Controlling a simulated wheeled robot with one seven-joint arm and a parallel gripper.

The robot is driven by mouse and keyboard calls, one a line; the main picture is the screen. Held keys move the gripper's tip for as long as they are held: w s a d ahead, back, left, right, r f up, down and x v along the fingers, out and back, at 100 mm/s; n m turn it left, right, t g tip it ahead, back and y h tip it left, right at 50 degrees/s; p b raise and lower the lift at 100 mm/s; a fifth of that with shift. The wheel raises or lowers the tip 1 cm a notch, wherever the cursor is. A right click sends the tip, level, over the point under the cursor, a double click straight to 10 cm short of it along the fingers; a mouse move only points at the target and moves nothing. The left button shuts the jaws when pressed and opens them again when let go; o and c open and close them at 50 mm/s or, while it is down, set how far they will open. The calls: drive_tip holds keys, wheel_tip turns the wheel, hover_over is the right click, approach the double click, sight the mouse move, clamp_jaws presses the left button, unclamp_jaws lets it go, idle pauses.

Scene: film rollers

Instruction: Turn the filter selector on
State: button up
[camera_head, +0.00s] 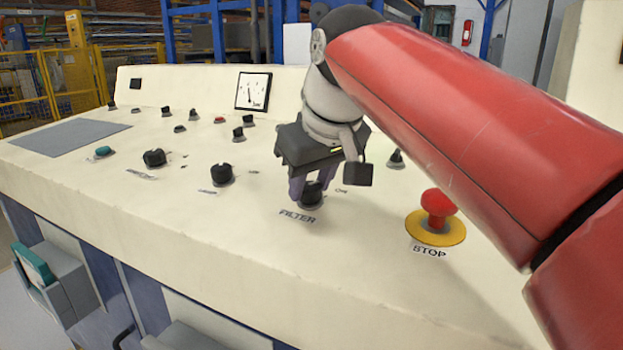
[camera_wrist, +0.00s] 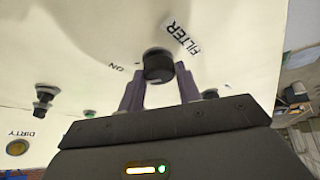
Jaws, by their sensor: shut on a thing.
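The filter selector is a black round knob (camera_head: 312,194) on the cream console, just above the printed word FILTER in the head view. In the wrist view the same knob (camera_wrist: 158,66) sits between my fingers, with FILTER printed on one side and ON on the other. My gripper (camera_head: 305,188) points down over the knob, its two purple-grey fingers shut on it. The fingers also show in the wrist view (camera_wrist: 159,82). Which way the knob's pointer faces is hard to tell.
A red STOP button (camera_head: 438,205) on a yellow disc stands right of the knob, under my red arm. Other black knobs (camera_head: 222,174) stand to the left. A gauge (camera_head: 253,91) is on the back panel. The console's front strip is clear.

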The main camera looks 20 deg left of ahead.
drive_tip(key=o, duration=1)
drive_tip(key=shift+c, duration=0.2)
drive_tip(key=p+v, duration=0.1)
drive_tip(key=v, duration=0.6)
drive_tip(key=shift+r+p, duration=0.35)
drive_tip(key=shift+s, duration=0.15)
